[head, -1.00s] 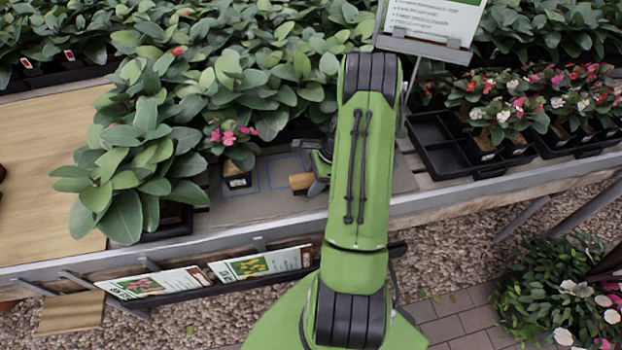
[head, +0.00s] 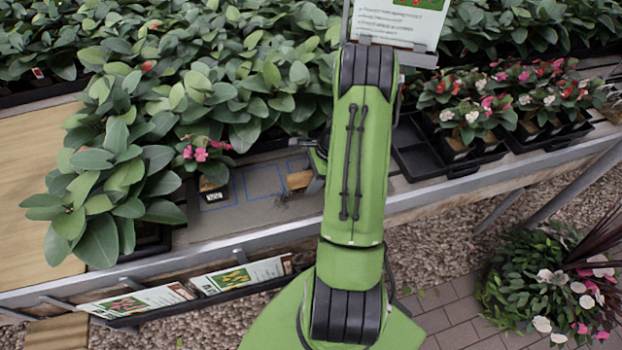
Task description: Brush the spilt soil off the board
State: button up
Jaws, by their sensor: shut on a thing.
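The board (head: 232,216) is a flat grey sheet with blue outlined squares, lying on the bench. A small dark patch that looks like spilt soil (head: 284,199) lies on it near the front edge. My gripper (head: 316,166) is partly hidden by my green arm. It is shut on a brush with a pale wooden block (head: 299,180), held over the board just behind the dark patch. The bristles are not clear, and I cannot tell whether they touch the board. The right part of the board is hidden behind my arm.
A small pot with pink flowers (head: 213,190) stands at the board's left, beside large leafy plants (head: 105,190). Black trays (head: 428,150) with flowers are at the right. A sign (head: 400,22) stands behind my arm. Cards (head: 240,276) line the bench front.

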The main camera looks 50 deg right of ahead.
notch_tip(320, 180, up, 3)
jog(key=shift+d+f+p, duration=0.1)
jog(key=shift+p, duration=0.85)
jog(key=shift+r+p, duration=0.85)
jog(key=shift+r, duration=0.25)
jog(key=shift+f, duration=0.1)
